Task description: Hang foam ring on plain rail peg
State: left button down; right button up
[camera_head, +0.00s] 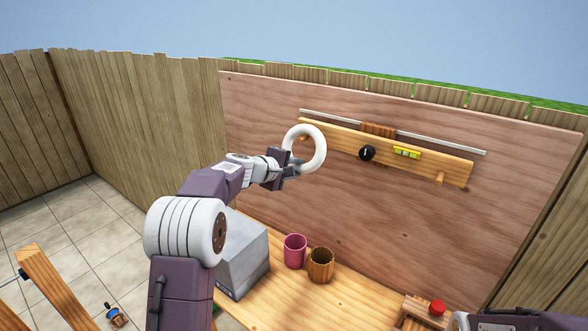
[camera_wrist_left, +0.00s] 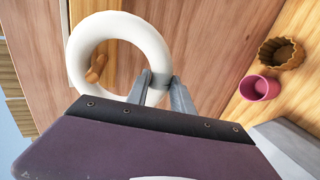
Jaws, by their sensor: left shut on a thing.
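A white foam ring (camera_head: 321,150) is held upright in front of the left end of the wooden rail (camera_head: 340,140). My left gripper (camera_head: 288,170) is shut on its lower edge; the wrist view shows the fingers (camera_wrist_left: 160,82) pinching the ring (camera_wrist_left: 83,42). A wooden peg (camera_wrist_left: 96,68) shows through the ring's hole in the wrist view. In the head view the ring partly covers this left peg, and I cannot tell if it has entered the hole. Another wooden peg (camera_head: 439,177) stands at the rail's right end. My right gripper is out of view.
A black round knob (camera_head: 367,153) and a yellow level (camera_head: 407,152) are on the rail. A thin metal bar (camera_head: 440,143) runs above it. Below on the bench stand a pink cup (camera_head: 295,251), a brown fluted pot (camera_head: 321,265) and a grey box (camera_head: 244,255). A red object (camera_head: 437,307) is at lower right.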

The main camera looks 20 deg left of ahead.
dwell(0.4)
pick_arm(q)
jog(key=c, duration=1)
grip_release()
jog(key=shift+c, duration=0.2)
